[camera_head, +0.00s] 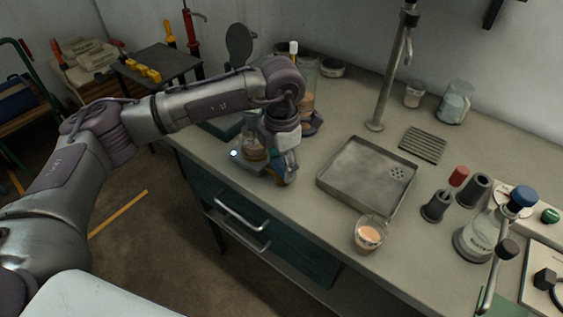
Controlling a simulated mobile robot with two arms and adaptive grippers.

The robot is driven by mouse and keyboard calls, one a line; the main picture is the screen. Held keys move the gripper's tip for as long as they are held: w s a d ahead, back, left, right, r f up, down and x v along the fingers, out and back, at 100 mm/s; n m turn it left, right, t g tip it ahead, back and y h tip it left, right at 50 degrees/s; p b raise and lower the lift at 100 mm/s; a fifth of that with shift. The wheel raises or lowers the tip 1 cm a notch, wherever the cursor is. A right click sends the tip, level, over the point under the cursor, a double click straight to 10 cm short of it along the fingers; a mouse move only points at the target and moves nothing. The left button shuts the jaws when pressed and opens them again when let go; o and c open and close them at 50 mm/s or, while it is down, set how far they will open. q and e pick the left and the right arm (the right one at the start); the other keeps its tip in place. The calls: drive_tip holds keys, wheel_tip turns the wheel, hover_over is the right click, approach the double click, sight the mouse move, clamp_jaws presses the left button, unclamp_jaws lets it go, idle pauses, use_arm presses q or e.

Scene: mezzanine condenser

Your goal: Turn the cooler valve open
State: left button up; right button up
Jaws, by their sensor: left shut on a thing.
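My left gripper (287,174) reaches over the far left part of the bench, pointing down. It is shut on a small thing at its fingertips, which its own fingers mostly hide. Just left of it, a glass vessel with amber contents (253,148) stands on a small device with a lit blue-white spot (234,153). I cannot tell for sure which part is the cooler valve. A blue knob (523,196) and a green knob (550,215) show at the right edge, far from the gripper. My right gripper is not in view.
A metal tray (345,197) lies mid-bench, with a cup of orange liquid (369,233) at its front corner. A metal post (388,85) rises behind the tray.

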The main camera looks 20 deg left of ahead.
sight(281, 165)
use_arm(q)
drive_tip(key=shift+r, duration=0.1)
drive_tip(key=o, duration=1.1)
drive_tip(key=shift+o, duration=0.2)
wheel_tip(281, 165, up, 12)
